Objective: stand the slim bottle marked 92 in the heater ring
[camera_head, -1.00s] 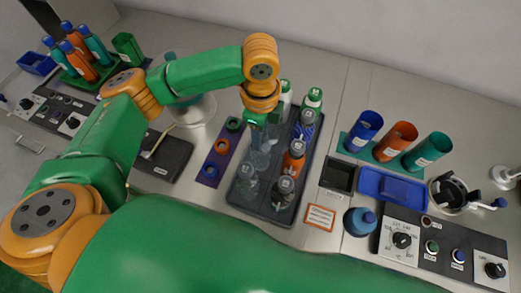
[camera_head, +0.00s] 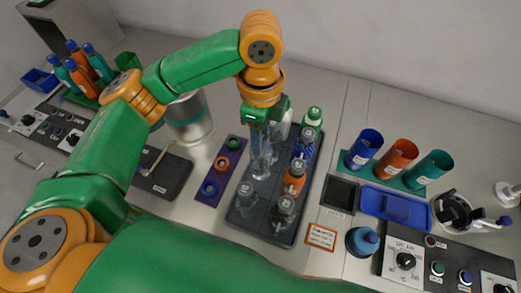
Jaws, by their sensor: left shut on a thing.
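My left gripper (camera_head: 263,122) points down over the dark tray (camera_head: 233,217) and is shut on a clear slim bottle (camera_head: 262,158). The bottle hangs upright below the fingers, above the tray's middle. Its number is too small to read. At the far right is a round metal ring-like device (camera_head: 456,212) with black parts inside, which looks like the heater ring. It stands empty of any bottle, well to the right of my gripper. My right gripper is out of view.
Several other bottles stand in the tray, including an orange one (camera_head: 294,178) and a grey-capped one (camera_head: 285,212).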

